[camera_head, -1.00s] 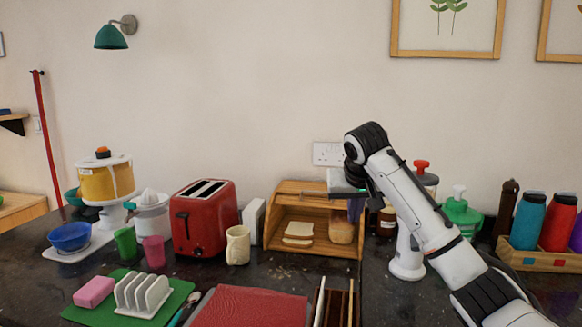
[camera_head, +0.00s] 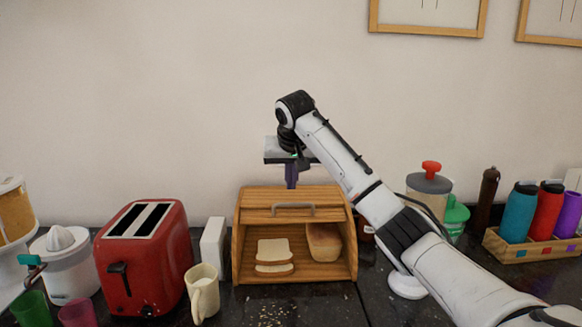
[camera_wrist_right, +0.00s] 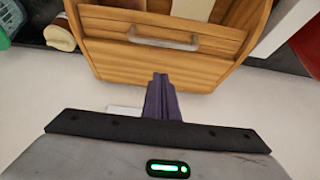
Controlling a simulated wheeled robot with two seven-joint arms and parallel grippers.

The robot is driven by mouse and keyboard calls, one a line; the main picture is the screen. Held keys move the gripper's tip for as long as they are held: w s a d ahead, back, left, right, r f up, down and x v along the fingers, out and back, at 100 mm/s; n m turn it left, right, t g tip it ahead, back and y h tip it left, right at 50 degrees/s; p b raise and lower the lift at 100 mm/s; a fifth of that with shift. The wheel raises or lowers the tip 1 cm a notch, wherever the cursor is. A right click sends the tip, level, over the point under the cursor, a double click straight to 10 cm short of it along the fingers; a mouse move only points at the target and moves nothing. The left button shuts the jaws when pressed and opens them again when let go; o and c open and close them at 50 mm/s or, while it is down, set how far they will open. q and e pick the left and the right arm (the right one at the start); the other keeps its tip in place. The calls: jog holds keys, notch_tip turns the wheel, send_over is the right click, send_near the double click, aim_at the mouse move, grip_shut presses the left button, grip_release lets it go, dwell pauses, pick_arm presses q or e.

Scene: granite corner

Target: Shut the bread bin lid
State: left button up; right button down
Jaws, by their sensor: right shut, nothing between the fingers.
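The wooden bread bin (camera_head: 239,262) stands on the counter against the wall. Its slatted lid (camera_head: 262,203) is up, with a grey handle (camera_head: 293,210) near the front of it, and the front is open. Bread slices (camera_head: 273,256) and a loaf (camera_head: 324,243) show inside. My right gripper (camera_head: 291,185) points down at the top rear of the bin; its purple fingers are shut and empty. In the right wrist view the fingers (camera_wrist_right: 161,82) reach close to the edge of the lid (camera_wrist_right: 185,65), with the handle (camera_wrist_right: 163,40) beyond. Whether they touch the lid is unclear. My left gripper is not in view.
A red toaster (camera_head: 155,262), a white box (camera_head: 212,248) and a cream mug (camera_head: 203,295) stand left of the bin. A grey jar with a red knob (camera_head: 428,190) and a bottle rack (camera_head: 520,250) stand right.

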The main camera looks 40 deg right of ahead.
aim_at(292, 214)
jog(key=shift+x, duration=0.95)
jog(key=shift+s+a+f, duration=0.2)
jog(key=shift+s+a, duration=0.3)
jog(key=shift+s, duration=0.1)
jog(key=shift+s+a+f, duration=0.15)
jog(key=shift+s+a, duration=0.35)
jog(key=shift+s, duration=0.1)
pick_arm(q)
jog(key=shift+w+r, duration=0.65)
pick_arm(e)
jog(key=shift+s+a+f, duration=0.1)
jog(key=shift+s+a, duration=0.15)
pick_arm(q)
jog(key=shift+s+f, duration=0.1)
